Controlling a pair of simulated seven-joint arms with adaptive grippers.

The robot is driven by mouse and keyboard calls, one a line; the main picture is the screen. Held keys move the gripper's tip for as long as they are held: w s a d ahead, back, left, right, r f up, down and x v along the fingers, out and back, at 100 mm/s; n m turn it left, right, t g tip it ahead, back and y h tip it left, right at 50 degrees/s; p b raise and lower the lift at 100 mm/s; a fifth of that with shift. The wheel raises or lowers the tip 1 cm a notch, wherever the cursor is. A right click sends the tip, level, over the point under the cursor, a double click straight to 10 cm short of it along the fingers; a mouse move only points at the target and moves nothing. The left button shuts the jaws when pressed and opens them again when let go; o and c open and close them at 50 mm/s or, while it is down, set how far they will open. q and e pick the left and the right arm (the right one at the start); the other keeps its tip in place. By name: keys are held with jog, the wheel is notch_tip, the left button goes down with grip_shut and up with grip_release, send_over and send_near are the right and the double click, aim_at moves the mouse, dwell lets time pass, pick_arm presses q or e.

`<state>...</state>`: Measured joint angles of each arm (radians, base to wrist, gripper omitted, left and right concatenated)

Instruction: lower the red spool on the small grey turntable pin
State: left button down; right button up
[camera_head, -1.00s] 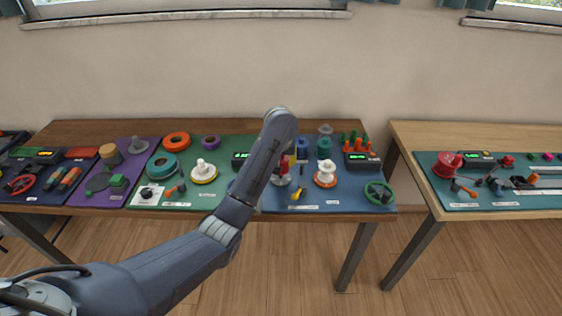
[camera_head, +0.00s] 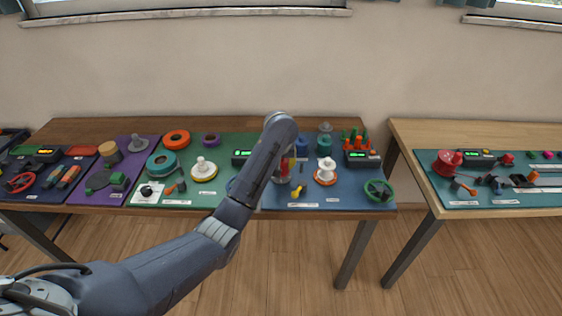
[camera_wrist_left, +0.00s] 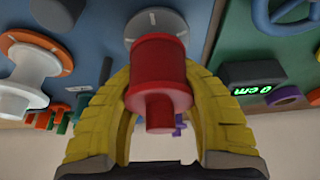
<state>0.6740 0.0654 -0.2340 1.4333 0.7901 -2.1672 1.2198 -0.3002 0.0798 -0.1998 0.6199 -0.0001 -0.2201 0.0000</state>
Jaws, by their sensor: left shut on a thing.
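The red spool (camera_wrist_left: 160,75) is between the two yellow fingers of my left gripper (camera_wrist_left: 160,112) in the left wrist view, and the fingers are shut on it. The grey turntable disc (camera_wrist_left: 157,20) shows just beyond the spool, lined up with it. Its pin is hidden behind the spool, so I cannot tell whether the spool touches it. In the head view my forearm covers most of the left gripper (camera_head: 286,168), with a little red and yellow showing above the disc. My right gripper is not in view.
A white spool on an orange-rimmed disc (camera_head: 325,180) stands right of the gripper. A yellow piece (camera_head: 298,192) lies in front on the blue mat. A display box (camera_wrist_left: 251,78) with green digits and a green handwheel (camera_head: 379,193) are also nearby.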

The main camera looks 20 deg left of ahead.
pick_arm(q)
jog(key=shift+f, duration=0.9)
jog(key=c, duration=1)
grip_release()
jog(key=shift+r, duration=4)
